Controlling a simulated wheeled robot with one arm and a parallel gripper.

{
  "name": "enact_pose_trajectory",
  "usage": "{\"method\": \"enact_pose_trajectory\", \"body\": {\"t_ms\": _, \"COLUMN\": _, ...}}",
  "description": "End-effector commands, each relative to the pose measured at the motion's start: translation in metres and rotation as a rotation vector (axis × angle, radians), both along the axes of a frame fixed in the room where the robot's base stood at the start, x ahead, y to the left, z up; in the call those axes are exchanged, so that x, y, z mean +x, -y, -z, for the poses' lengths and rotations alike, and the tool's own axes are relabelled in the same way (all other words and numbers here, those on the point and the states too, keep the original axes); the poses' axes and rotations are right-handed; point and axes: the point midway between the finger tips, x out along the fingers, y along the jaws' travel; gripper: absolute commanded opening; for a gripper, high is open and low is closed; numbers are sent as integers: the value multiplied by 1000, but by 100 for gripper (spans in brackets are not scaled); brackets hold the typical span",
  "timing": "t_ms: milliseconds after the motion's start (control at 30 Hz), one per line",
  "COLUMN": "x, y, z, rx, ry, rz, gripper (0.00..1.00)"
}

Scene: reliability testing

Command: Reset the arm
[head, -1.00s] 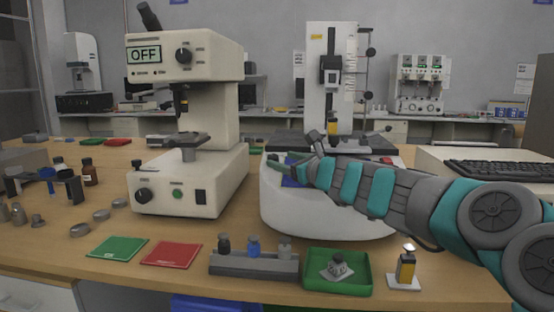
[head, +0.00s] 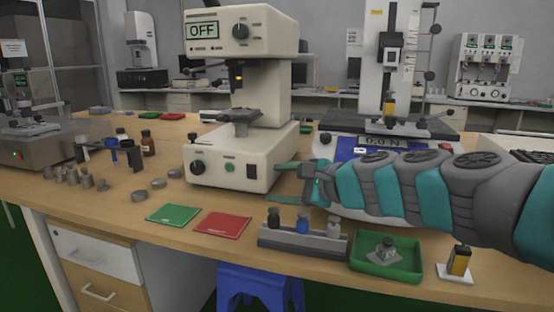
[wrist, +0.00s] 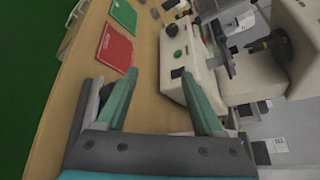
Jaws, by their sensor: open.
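My arm reaches in from the right in the head view, over the front of the white test stand (head: 392,132). My gripper (head: 284,183) points left and is empty, close to the base of the cream tester (head: 225,162) whose display reads OFF. In the wrist view my gripper (wrist: 160,93) shows two teal fingers spread well apart with nothing between them. The tester's base also shows in the wrist view (wrist: 178,75), beyond the right finger. The arm hides part of the test stand's base, whose blue panel (head: 352,148) reads 0.0 N.
Along the wooden table's (head: 120,195) front lie a green mat (head: 173,214), a red mat (head: 222,225), a grey rack with small bottles (head: 302,242), a green tray (head: 385,262) and a yellow-black weight (head: 459,260). A blue stool (head: 260,288) stands below.

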Motion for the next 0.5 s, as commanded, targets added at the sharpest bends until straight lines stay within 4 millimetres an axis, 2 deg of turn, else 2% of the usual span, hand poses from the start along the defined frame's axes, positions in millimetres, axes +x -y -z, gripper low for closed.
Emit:
{"method": "enact_pose_trajectory", "body": {"t_ms": 33, "x": -25, "y": -16, "z": 19, "rx": -123, "ry": 22, "rz": -90, "gripper": 69}}
{"method": "enact_pose_trajectory", "body": {"t_ms": 100, "x": -60, "y": -30, "z": 51, "rx": -292, "ry": 47, "rz": -218, "gripper": 69}}
{"method": "enact_pose_trajectory", "body": {"t_ms": 233, "x": -126, "y": -33, "z": 112, "rx": -580, "ry": 66, "rz": -460, "gripper": 69}}
{"method": "enact_pose_trajectory", "body": {"t_ms": 300, "x": -162, "y": -24, "z": 145, "rx": -721, "ry": 57, "rz": -593, "gripper": 69}}
{"method": "enact_pose_trajectory", "body": {"t_ms": 367, "x": -191, "y": -10, "z": 170, "rx": -835, "ry": 44, "rz": -702, "gripper": 69}}
{"method": "enact_pose_trajectory", "body": {"t_ms": 500, "x": -259, "y": 36, "z": 219, "rx": -1049, "ry": -28, "rz": -956, "gripper": 69}}
